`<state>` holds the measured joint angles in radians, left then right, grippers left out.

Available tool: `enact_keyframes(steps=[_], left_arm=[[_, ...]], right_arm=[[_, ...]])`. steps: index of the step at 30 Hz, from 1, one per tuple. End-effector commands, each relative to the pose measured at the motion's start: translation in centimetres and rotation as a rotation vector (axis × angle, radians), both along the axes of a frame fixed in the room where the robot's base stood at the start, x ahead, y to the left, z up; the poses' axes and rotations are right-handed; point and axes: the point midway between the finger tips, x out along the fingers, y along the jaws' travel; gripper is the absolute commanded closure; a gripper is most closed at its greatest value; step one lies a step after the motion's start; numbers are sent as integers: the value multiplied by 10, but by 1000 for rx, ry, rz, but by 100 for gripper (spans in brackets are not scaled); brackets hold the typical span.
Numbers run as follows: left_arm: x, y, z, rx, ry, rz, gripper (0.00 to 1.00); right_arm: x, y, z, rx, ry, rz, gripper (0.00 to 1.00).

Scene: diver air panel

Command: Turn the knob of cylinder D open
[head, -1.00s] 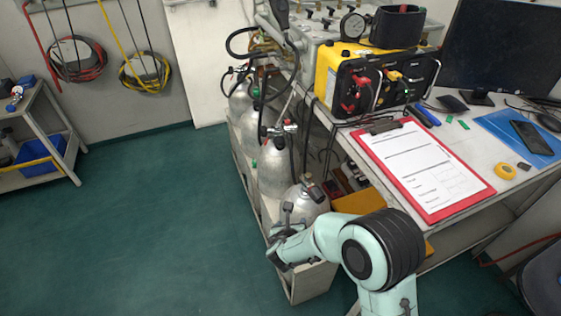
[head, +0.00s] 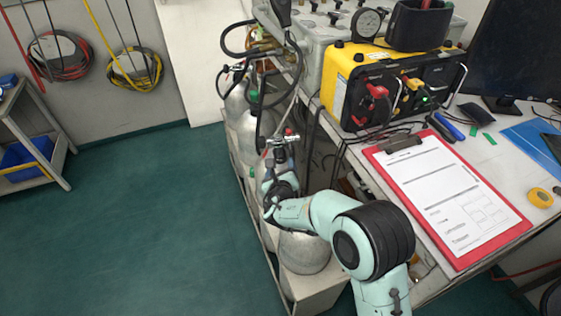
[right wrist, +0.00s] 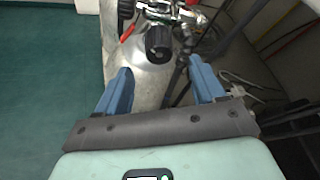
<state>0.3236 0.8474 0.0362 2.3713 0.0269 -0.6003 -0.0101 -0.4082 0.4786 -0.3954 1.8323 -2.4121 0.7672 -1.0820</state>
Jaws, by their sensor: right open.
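Several silver cylinders stand in a row in a rack in the head view; the nearest cylinder (head: 304,254) is partly hidden by my right arm. No letter is readable, so I cannot tell which is cylinder D. My right gripper (head: 278,182) is over the row, in front of the valve (head: 283,140) of a cylinder farther back. In the right wrist view my open right gripper (right wrist: 160,70) has two blue fingers apart with nothing between them. A black knob (right wrist: 158,42) on a silver cylinder (right wrist: 150,82) is just beyond the fingertips, roughly centred. My left gripper is out of view.
The rack (head: 312,291) stands against a desk holding a red clipboard (head: 445,200) and a yellow air panel box (head: 385,85). Black hoses (head: 262,110) hang near the valves. The green floor (head: 150,230) to the left is clear.

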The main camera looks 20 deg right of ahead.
Motion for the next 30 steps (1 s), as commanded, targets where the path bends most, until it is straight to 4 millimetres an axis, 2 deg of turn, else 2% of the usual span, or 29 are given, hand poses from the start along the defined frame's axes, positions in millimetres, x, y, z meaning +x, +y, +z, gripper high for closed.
enact_keyframes(steps=[2, 9, 15, 23, 28, 30], left_arm=[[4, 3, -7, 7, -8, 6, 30], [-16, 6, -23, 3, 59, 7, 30], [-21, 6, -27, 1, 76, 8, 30], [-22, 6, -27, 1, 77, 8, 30], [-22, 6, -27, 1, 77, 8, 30], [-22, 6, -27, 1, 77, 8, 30]], right_arm=[[15, -8, -9, -2, 0, -2, 31], [46, -22, -20, 0, 1, -1, 31], [55, -26, -23, 0, 1, 0, 31], [55, -26, -22, 1, 0, -1, 31], [55, -26, -22, 1, 0, -1, 87], [55, -26, -22, 1, 0, -1, 87]])
